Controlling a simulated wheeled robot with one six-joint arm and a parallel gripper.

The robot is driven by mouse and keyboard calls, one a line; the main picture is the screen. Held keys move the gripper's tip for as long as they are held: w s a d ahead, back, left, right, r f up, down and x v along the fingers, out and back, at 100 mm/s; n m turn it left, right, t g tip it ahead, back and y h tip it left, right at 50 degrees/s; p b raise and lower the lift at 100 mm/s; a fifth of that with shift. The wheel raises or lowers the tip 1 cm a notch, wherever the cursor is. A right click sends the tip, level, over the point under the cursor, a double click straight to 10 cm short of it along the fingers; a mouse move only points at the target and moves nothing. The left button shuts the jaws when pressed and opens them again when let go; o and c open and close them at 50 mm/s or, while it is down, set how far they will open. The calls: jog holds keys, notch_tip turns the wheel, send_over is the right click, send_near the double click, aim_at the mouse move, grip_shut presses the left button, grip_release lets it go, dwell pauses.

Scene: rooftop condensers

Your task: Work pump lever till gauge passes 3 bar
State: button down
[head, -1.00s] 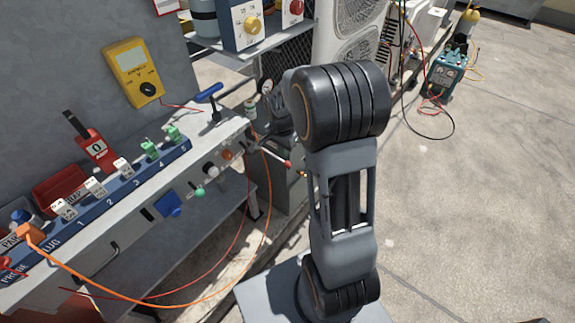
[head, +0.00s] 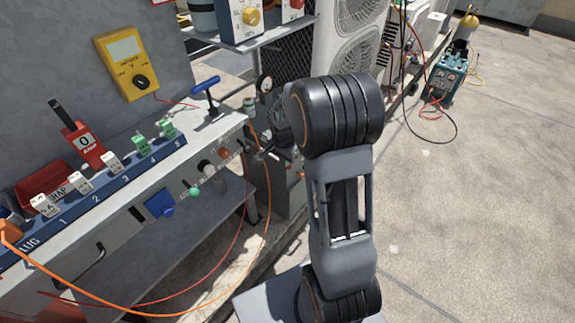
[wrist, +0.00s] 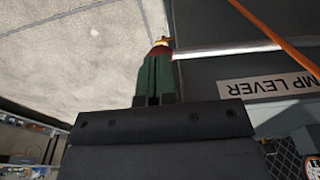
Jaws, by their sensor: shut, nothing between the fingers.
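The pump lever's label plate (wrist: 270,86), partly cut off and upside down, reads "MP LEVER" in the wrist view. My gripper (wrist: 157,62) shows there as two dark green fingers, shut together. A red piece (wrist: 158,50) with a brass-coloured bit shows just past the fingertips; I cannot tell if they touch it. In the head view the round gauge (head: 266,84) stands at the bench's right end, its reading too small to tell. My arm's black joint covers part of the pump area, and the lever is not clearly visible.
The bench (head: 120,200) with numbered blocks runs along the left. A yellow meter (head: 128,62) hangs on the grey panel. An orange cable (head: 268,190) loops down near my arm. Condenser units (head: 350,35) stand behind. The concrete floor at right is largely clear.

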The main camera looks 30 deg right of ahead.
jog(key=shift+f, duration=0.1)
notch_tip(320, 180, down, 4)
jog(key=b, duration=0.3)
jog(key=shift+s+f, duration=0.25)
jog(key=shift+s, duration=0.05)
jog(key=shift+a, duration=0.1)
jog(key=a, duration=0.1)
jog(key=a+r, duration=0.1)
jog(key=shift+s+a, duration=0.35)
jog(key=shift+s, duration=0.05)
jog(key=shift+p, duration=0.3)
